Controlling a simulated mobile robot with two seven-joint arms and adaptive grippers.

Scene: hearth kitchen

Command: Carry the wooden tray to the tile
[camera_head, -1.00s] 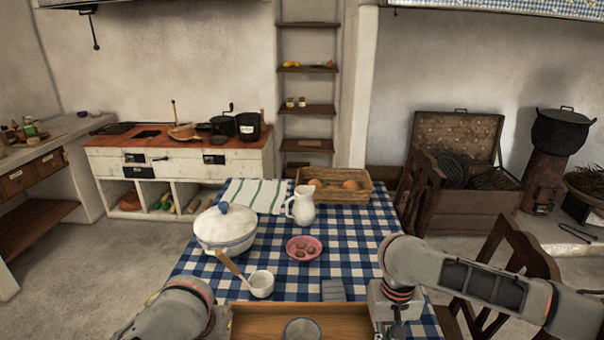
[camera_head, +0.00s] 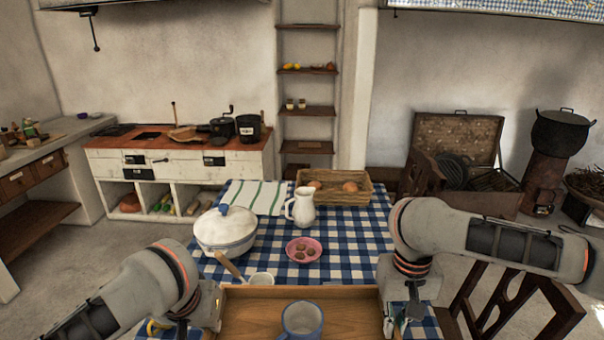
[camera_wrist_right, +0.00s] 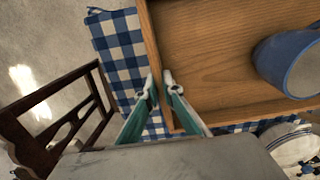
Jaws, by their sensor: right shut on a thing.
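The wooden tray (camera_head: 253,318) is at the bottom middle of the head view, with a blue-rimmed mug (camera_head: 302,320) standing in it. My right gripper (camera_head: 392,322) is at the tray's right side. In the right wrist view, its fingers (camera_wrist_right: 161,82) straddle the wall of the tray (camera_wrist_right: 205,50), shut on it; the mug (camera_wrist_right: 290,62) shows too. My left gripper (camera_head: 212,322) is at the tray's left side, its fingers too hidden to read. The tile does not show now; the tray covers the place where a grey-blue tile lay.
A wooden chair (camera_head: 520,300) stands at the right.

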